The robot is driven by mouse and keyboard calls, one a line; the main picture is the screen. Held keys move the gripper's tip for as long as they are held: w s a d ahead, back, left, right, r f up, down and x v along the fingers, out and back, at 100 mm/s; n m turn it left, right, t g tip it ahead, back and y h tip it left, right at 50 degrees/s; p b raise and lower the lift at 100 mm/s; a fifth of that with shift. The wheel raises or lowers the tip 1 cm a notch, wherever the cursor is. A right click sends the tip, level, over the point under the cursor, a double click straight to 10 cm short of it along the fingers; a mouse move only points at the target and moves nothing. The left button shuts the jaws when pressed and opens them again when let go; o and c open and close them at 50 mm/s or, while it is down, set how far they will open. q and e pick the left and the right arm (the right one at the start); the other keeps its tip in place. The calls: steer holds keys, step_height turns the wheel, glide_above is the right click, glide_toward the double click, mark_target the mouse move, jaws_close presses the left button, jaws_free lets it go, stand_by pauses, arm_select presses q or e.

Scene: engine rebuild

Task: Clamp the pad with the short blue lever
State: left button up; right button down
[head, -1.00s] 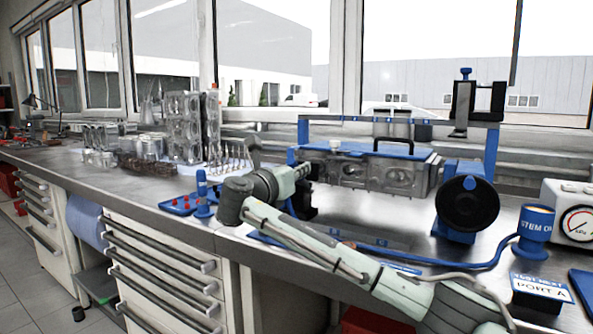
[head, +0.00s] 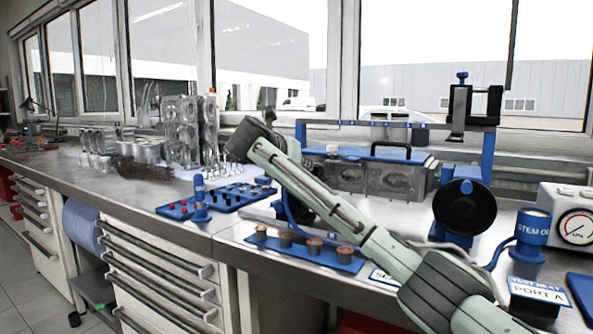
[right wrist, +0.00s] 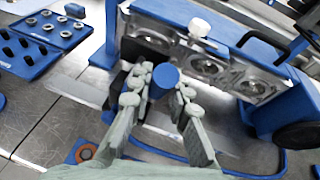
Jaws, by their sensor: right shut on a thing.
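In the right wrist view my right gripper (right wrist: 162,88) has its fingers on both sides of a round-ended blue part (right wrist: 166,75) and is shut on it. I cannot tell whether this part is the short lever or belongs to the pad. It is in front of the left end of the metal cylinder head (right wrist: 207,65), which also shows in the head view (head: 385,180). No pad can be made out clearly. My left gripper is not in view.
A blue tray of copper-coloured cups (head: 345,265) lies at the bench's front edge. A blue tray of small parts (head: 240,200) is left of it. A black round wheel (head: 465,207), a blue stem oil cup (head: 533,235) and a gauge box (head: 560,200) stand right. A blue hose crosses the bench.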

steer(key=shift+w+d+r+g+y, duration=0.2)
steer(key=shift+w+d+g+y, duration=0.25)
steer(key=shift+g, duration=0.2)
steer(key=shift+w+d+r+g+y, duration=0.2)
steer(key=shift+w+g+y, duration=0.15)
steer(key=shift+w+g, duration=0.25)
steer(key=c, duration=1.4)
jaws_free()
steer(key=shift+s, duration=0.1)
steer(key=v, duration=1.2)
steer(key=shift+c, duration=0.2)
